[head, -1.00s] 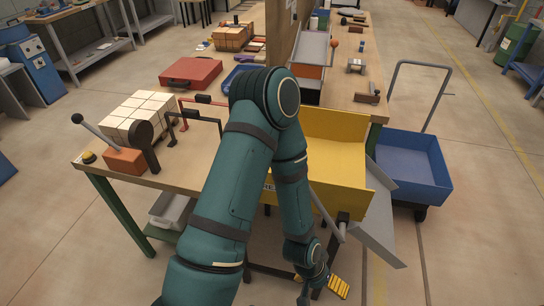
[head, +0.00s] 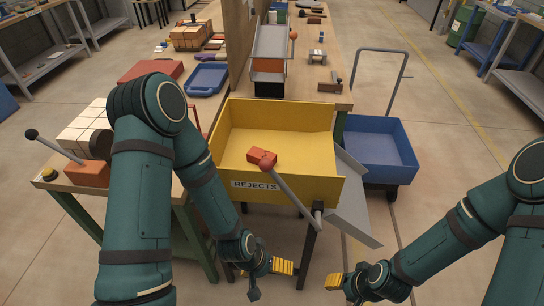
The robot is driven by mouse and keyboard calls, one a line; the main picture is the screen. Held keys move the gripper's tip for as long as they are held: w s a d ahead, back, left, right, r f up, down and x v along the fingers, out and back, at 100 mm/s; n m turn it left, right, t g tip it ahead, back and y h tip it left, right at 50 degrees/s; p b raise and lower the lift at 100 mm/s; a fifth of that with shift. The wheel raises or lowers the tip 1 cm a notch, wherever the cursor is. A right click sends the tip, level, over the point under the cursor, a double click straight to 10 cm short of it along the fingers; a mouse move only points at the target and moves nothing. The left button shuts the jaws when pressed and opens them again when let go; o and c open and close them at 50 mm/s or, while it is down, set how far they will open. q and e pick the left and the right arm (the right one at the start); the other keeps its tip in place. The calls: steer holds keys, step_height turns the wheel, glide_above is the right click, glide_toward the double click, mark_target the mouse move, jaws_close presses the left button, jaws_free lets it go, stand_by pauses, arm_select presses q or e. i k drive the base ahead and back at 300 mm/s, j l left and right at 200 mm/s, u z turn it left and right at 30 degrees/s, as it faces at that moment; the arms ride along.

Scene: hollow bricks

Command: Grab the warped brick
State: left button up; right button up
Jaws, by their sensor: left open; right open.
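One small orange-red brick (head: 258,155) lies inside the yellow bin marked REJECTS (head: 285,115), on its floor. It is too small to tell whether it is warped. A grey lever with a red ball knob (head: 267,164) on the bin's front overlaps the brick in the picture. My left gripper (head: 271,280) is open and empty, low in front of the bin and below its label. My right gripper (head: 346,289) is open, low to the right of the left one; its far finger is hard to see. Neither gripper touches the brick.
A grey sloping chute (head: 357,205) hangs at the bin's right side. A blue cart (head: 380,150) stands beyond it. The floor at right is open.

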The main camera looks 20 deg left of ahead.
mark_target(317, 20)
steer(key=i+l+z, duration=0.2)
steer(key=l+z, duration=0.3)
steer(key=i+l+z, duration=0.3)
steer(key=l+z, duration=0.2)
steer(key=i+l+z, duration=0.35)
steer(key=z, duration=0.15)
steer(key=i+l+z, duration=0.2)
steer(key=i+z, duration=0.3)
steer(key=i+l+u, duration=0.1)
steer(key=i+u, duration=0.15)
steer(key=i, duration=0.3)
steer(key=i+l+u, duration=0.25)
steer(key=i, duration=0.3)
steer(key=i+j+u, duration=0.15)
steer(key=i+u, duration=0.2)
steer(key=i, duration=0.3)
steer(key=i+u, duration=0.35)
steer(key=i, duration=0.25)
steer(key=i+u, duration=0.3)
steer(key=i, duration=0.35)
steer(key=i+l+u, duration=0.3)
steer(key=i, duration=0.4)
steer(key=i+j+u, duration=0.25)
steer(key=i, duration=0.45)
steer(key=i+l+u, duration=0.1)
steer(key=i+u, duration=0.15)
steer(key=i, duration=0.4)
